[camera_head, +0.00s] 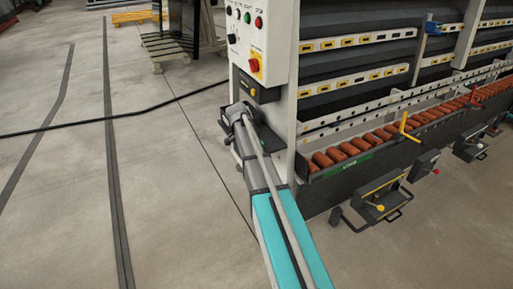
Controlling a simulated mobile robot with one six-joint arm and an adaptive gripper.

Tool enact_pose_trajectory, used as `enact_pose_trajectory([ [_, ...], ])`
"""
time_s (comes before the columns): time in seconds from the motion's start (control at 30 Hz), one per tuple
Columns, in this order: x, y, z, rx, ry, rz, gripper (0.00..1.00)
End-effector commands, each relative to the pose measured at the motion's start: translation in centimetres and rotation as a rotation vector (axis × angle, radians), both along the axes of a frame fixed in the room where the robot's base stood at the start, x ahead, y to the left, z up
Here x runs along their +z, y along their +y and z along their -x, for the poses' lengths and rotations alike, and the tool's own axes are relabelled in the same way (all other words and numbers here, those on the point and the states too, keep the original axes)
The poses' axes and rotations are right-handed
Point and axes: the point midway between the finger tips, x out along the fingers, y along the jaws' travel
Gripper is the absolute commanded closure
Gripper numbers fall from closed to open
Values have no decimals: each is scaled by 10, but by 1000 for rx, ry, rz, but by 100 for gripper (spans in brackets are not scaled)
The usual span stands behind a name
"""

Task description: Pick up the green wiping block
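I cannot make out a green wiping block in the head view. The green things that show are a flat green label strip (350,164) on the front rail of the machine and a small green button (259,22) on its control panel.
A vertical washer (284,55) with a row of orange-brown rollers (383,132) fills the right side. Dark pedal-like units (381,197) stand before it. A black cable (95,122) crosses the otherwise open floor at left.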

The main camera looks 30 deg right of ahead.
Motion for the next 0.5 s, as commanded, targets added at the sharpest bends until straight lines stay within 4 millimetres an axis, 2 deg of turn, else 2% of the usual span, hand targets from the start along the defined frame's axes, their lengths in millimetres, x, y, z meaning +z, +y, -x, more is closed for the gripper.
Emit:
enact_pose_trajectory([
  [0.4, 0, 0, 0, 0, 0, 0, 0],
  [0.5, 0, 0, 0, -1, 0, 0, 19],
])
